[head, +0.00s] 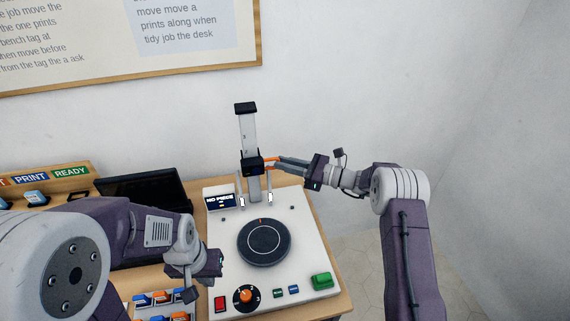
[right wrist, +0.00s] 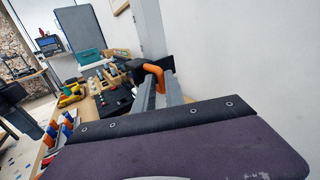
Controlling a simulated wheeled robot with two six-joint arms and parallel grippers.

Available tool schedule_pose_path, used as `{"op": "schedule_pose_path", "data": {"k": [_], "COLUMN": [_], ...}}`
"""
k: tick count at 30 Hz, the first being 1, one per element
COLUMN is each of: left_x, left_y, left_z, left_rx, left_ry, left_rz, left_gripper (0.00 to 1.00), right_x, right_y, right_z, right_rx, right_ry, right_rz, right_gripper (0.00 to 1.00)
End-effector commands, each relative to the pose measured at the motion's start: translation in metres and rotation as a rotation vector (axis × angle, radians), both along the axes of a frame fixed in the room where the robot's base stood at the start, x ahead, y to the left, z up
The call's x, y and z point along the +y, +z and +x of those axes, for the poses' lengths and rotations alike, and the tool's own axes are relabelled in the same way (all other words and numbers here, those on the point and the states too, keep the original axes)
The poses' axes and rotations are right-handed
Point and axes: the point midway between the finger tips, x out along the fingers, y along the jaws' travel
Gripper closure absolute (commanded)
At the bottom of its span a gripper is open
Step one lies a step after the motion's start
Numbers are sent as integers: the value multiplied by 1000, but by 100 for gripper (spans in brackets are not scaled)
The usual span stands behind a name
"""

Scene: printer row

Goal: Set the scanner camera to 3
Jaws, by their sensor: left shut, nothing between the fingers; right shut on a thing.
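The scanner has a white base (head: 300,220) with a dark round turntable (head: 264,242) and a grey upright column (head: 247,130) with a black cap. A black camera carriage (head: 252,164) sits low on the column, with an orange handle (head: 271,159) out to its right. My right gripper (head: 280,162) is shut on the handle; the right wrist view shows the orange handle (right wrist: 153,72) at the fingertips. Marks on the column are too small to read. My left gripper (head: 217,264) is shut and empty, left of the turntable.
The base carries a small display (head: 220,199), an orange-marked dial (head: 245,296), a red button (head: 220,303) and a green button (head: 321,280). A dark screen (head: 145,189) and a wooden rack (head: 75,177) stand at left. A wall is close behind; floor is clear at right.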

Motion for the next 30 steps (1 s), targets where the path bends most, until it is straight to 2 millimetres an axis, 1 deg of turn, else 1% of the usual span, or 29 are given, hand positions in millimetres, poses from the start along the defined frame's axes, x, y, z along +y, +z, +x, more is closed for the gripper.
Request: {"op": "schedule_pose_path", "data": {"k": [2,4,5,9,12,15,18,20,29,30], "left_x": [0,0,0,0,0,0,0,0,0,0], "left_y": [2,8,12,35,48,57,61,61,60,60], "left_z": [0,0,0,0,0,0,0,0,0,0], "left_rx": [0,0,0,0,0,0,0,0,0,0], "left_ry": [0,0,0,0,0,0,0,0,0,0], "left_rz": [0,0,0,0,0,0,0,0,0,0], "left_gripper": [100,100,100,100,100,100,100,100,100,100], "right_x": [-2,-2,-2,-2,-2,-2,-2,-2,-2,-2], "right_y": [3,13,21,61,87,105,114,116,118,119], "right_z": [2,2,3,2,2,2,2,2,2,2], "right_rx": [-2,-3,-4,-4,-4,-3,-2,-2,-6,-7], "right_ry": [-9,-9,-9,-10,-10,-9,-9,-9,-8,-7], "right_rz": [2,1,2,2,2,1,2,2,4,4], "right_gripper": [100,100,100,100,100,100,100,100,100,77]}}
